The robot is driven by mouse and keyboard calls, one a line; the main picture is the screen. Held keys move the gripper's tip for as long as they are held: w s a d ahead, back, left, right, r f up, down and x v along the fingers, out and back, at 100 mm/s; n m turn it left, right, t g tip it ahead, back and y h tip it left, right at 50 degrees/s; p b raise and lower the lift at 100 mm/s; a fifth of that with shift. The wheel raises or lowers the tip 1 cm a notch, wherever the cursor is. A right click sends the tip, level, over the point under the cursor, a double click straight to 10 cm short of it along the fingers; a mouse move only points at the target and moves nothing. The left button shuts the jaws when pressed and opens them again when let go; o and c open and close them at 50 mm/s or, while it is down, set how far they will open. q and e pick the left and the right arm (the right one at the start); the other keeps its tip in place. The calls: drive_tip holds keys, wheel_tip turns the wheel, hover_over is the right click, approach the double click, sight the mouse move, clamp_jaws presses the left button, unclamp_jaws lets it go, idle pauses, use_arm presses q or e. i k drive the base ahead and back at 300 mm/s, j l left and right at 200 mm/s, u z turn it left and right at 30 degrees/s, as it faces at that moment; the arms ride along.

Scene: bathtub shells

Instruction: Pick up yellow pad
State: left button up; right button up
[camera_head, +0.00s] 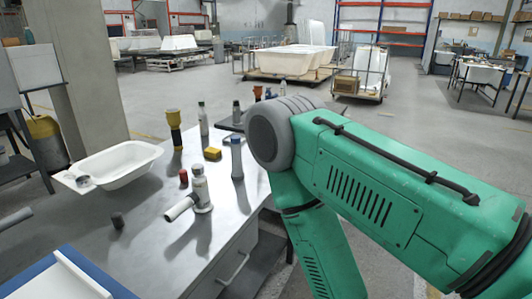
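A small yellow pad (212,153) with a dark edge lies on the grey metal table (150,222), near its far right part. It stands between a yellow-and-dark upright tool (175,130) and a grey bottle with a blue top (237,158). Nothing touches the pad from my side. My green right arm fills the right of the view, bent at its elbow beside the table, with its lower part running down out of the frame. Neither my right gripper nor my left gripper shows.
A white tub shell (125,165) sits at the table's left. A spray bottle (201,190), a red-capped item (183,177) and a dark small cylinder (117,221) stand nearer. A blue-edged white panel (60,280) is at the front left. Tub shells on carts (292,60) stand behind.

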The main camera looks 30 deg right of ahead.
sight(213, 153)
drive_tip(key=z, duration=0.7)
drive_tip(key=u, duration=1.1)
drive_tip(key=z, duration=1.1)
drive_tip(key=k+u, duration=0.35)
drive_tip(key=k+j+u, duration=0.15)
drive_tip(key=k+u, duration=0.2)
drive_tip(key=i+u, duration=0.1)
drive_tip(key=u, duration=2.05)
drive_tip(key=k+l+u, duration=0.1)
drive_tip(key=k+l, duration=0.15)
drive_tip(key=l, duration=0.25)
drive_tip(key=k+l+u, duration=0.15)
drive_tip(key=l, duration=0.35)
drive_tip(key=k+l+u, duration=0.1)
drive_tip(key=k+l, duration=0.3)
drive_tip(key=k+l+u, duration=0.1)
drive_tip(key=k+l, duration=0.2)
drive_tip(key=l, duration=0.2)
